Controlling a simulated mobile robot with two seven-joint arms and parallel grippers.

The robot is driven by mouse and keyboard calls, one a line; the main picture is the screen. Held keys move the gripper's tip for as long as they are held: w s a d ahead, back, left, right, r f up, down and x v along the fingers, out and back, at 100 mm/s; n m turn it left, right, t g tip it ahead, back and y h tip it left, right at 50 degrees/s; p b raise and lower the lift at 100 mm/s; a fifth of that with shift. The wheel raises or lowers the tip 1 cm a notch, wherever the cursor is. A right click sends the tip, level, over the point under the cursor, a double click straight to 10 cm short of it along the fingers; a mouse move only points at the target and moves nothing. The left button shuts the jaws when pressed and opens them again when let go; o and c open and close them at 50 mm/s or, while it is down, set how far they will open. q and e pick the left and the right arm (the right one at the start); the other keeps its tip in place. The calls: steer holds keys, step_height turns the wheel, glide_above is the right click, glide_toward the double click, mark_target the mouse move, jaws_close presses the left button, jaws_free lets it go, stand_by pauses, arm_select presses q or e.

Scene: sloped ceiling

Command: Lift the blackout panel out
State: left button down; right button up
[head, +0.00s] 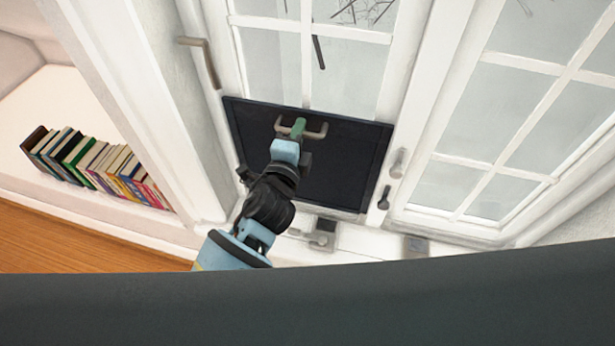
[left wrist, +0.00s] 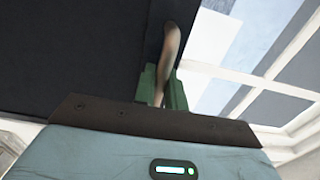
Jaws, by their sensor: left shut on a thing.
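The blackout panel (head: 345,177) is a dark, nearly square board with a raised rim. It covers the lower part of a white paned window in the head view, and its dark face (left wrist: 70,50) fills the upper left of the left wrist view. A beige bar handle (head: 318,131) sits near its top edge. My left gripper (head: 298,128) has green fingers shut on this handle. In the left wrist view the handle (left wrist: 171,55) passes between the green fingers (left wrist: 161,88). My right gripper is not in view.
A beige lever handle (head: 203,60) is on the frame at the left. Dark catches (head: 384,197) and a grey latch (head: 398,163) are beside the panel's right edge. A metal latch (head: 322,235) is on the sill below. Several books (head: 98,167) stand in a white niche at left.

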arm_select(q)
steer(key=shift+r, duration=2.1)
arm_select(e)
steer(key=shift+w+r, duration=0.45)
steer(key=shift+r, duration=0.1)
arm_select(q)
steer(key=shift+s, duration=0.1)
steer(key=r+v, duration=0.2)
steer(key=v, duration=1)
